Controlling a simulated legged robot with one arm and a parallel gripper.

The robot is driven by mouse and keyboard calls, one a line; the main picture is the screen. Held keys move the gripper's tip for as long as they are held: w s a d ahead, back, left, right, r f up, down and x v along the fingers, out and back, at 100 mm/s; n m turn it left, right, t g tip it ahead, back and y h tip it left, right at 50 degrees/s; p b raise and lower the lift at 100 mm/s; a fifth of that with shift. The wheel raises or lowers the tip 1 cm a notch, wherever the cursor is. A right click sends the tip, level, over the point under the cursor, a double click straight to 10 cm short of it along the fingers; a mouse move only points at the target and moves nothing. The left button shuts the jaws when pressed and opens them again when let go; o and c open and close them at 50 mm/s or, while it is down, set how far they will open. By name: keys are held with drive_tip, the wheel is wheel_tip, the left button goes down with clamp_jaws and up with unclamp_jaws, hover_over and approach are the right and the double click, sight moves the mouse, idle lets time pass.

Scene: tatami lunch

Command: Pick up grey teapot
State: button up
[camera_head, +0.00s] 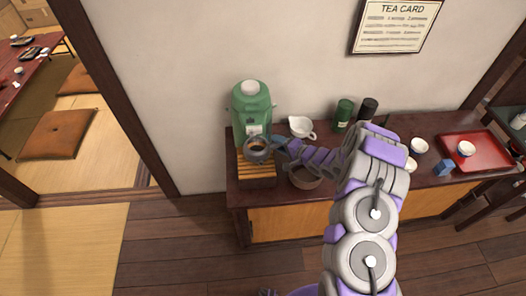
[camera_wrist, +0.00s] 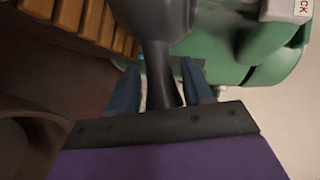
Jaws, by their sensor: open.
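The grey teapot (camera_head: 258,149) sits on the slatted wooden stand (camera_head: 257,175) in front of the green dispenser (camera_head: 252,104). Its top looks open, with something brown inside. My gripper (camera_head: 278,147) is at the teapot's right side. In the wrist view, the teapot's dark grey handle (camera_wrist: 158,60) runs between the two blue fingers of my gripper (camera_wrist: 160,75). The fingers stand apart, one on each side of the handle, with gaps visible near their bases. I cannot tell whether the tips touch it. Most of the teapot's body is out of the wrist view.
A round brownish bowl (camera_head: 304,179) stands just below my forearm. A white pouring cup (camera_head: 301,127) and green (camera_head: 342,115) and black canisters (camera_head: 367,109) stand behind. White cups and a red tray (camera_head: 480,149) are on the right of the counter. The wall is close behind.

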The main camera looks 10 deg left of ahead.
drive_tip(key=shift+x, duration=1.25)
drive_tip(key=shift+s, duration=0.1)
clamp_jaws()
